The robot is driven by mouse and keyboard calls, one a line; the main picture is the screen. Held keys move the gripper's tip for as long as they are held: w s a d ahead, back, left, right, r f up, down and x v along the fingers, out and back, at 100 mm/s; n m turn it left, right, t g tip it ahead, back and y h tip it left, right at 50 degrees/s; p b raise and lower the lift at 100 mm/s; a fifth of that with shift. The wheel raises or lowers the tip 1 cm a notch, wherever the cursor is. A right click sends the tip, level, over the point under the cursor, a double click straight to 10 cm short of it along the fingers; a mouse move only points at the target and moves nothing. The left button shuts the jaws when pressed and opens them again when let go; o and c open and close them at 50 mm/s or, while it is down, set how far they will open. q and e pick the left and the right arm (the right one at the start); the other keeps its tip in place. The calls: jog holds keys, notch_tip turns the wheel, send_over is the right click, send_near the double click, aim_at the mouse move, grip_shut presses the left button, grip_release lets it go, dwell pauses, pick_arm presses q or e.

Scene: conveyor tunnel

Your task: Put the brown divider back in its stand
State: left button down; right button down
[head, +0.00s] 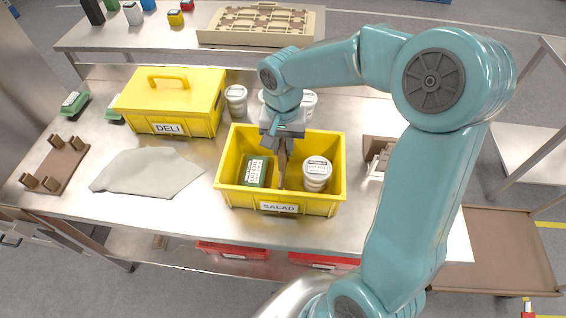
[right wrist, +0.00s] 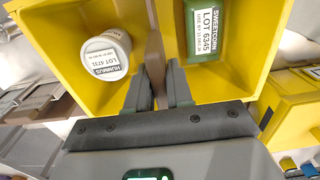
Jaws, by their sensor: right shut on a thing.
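The brown divider (head: 282,171) is a thin upright plate inside the yellow SALAD crate (head: 279,208). It stands between a green sweetcorn pack on the left and a white hummus tub on the right. My right gripper (head: 274,140) is above the crate, shut on the divider's upper part. In the right wrist view the divider (right wrist: 154,52) is edge-on between the fingers (right wrist: 156,88). Whether its lower edge touches the crate floor is hidden. A brown stand with several short posts (head: 57,166) lies empty at the table's left. My left gripper is out of view.
A closed yellow DELI box (head: 172,103) stands behind a grey cloth-like sheet (head: 148,172). White tubs (head: 236,100) stand behind the crate. A brown holder (head: 378,150) is right of it. Red bins (head: 232,249) sit below the steel table (head: 215,222).

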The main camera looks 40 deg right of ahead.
jog(key=shift+w+r, duration=0.15)
jog(key=shift+r, duration=0.1)
jog(key=shift+s+r+p, duration=0.25)
jog(key=shift+r+p, duration=0.3)
jog(key=shift+r, duration=0.15)
jog(key=shift+w+r+p, duration=0.25)
jog(key=shift+r+p, duration=0.1)
jog(key=shift+r, duration=0.05)
jog(key=shift+s, duration=0.2)
